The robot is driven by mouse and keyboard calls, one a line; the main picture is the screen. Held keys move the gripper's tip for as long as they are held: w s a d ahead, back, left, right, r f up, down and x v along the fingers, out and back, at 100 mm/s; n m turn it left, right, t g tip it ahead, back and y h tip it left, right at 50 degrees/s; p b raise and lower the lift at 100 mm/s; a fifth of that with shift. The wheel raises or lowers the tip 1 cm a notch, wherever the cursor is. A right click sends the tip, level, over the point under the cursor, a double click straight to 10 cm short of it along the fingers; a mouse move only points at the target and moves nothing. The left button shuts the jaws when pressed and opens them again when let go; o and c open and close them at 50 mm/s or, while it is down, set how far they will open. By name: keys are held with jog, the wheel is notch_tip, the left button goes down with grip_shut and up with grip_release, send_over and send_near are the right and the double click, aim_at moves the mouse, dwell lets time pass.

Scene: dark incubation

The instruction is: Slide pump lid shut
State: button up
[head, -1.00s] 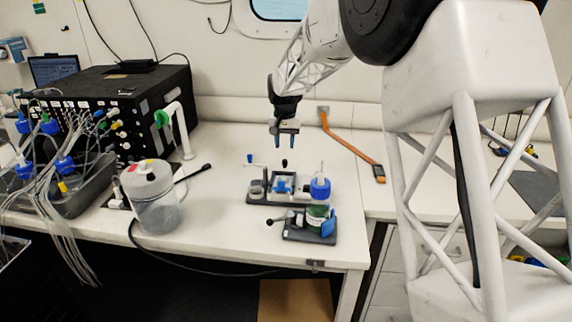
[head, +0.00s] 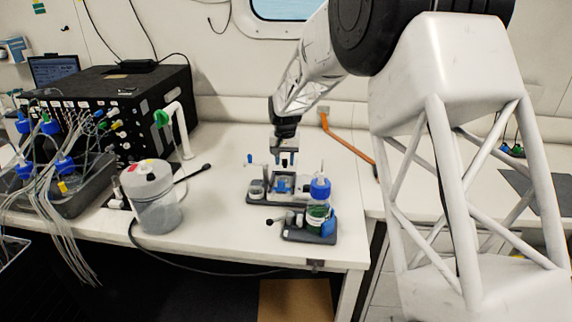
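A small pump-like device with a dark grey base (head: 262,200) stands on the white bench, with a light and blue part (head: 283,187) in its middle. I take this for the pump; which piece is its lid, and how far it is shut, is too small to tell. My gripper (head: 284,160) points down just above and behind this middle part. Its two dark fingers look apart, with nothing seen between them. Whether they touch the device cannot be told.
A blue-capped bottle (head: 320,188) stands at the device's right. A smaller dark unit (head: 300,236) with a black-knobbed lever sits in front. A grey lidded jar (head: 152,200) stands to the left. An orange-brown strap-like tool (head: 345,143) lies behind right. Bare bench lies between jar and device.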

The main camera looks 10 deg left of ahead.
dwell(0.7)
jog(key=c, duration=0.5)
